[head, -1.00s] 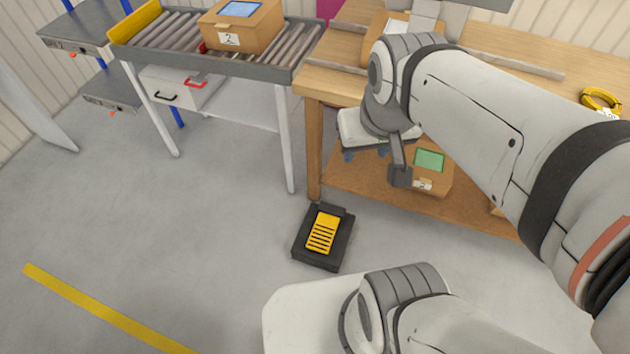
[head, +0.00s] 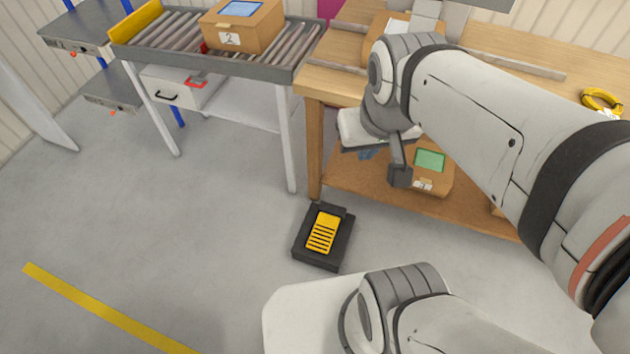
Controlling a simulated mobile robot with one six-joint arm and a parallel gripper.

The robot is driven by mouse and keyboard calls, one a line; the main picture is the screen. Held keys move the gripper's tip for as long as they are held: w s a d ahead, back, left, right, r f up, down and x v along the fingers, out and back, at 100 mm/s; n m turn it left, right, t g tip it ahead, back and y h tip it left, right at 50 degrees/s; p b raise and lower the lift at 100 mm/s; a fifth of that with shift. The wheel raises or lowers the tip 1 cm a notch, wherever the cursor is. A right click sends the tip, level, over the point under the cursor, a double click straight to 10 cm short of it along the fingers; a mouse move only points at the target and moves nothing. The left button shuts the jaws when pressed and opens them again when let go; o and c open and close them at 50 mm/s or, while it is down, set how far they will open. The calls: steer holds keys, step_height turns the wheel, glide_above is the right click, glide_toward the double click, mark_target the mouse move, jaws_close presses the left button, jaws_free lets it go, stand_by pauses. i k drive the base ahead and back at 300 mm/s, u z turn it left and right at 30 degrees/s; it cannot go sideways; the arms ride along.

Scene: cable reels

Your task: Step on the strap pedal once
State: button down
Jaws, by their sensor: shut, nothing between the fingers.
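The strap pedal (head: 323,234) lies on the grey floor, in front of the workbench's near left leg. It has a yellow ribbed plate in a black housing. My gripper (head: 368,154) hangs at the bench's edge, above and beyond the pedal in the picture and apart from it.
The wooden workbench (head: 315,150) stands behind the pedal, with a box with a green top (head: 430,178) on its lower shelf. A roller conveyor (head: 290,65) carries a cardboard box (head: 245,32). Open floor with a yellow line (head: 95,305) lies left of the pedal.

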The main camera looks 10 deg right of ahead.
mark_target(321, 238)
steer(key=u, duration=2.2)
steer(key=i, duration=0.4)
steer(key=z, duration=2.55)
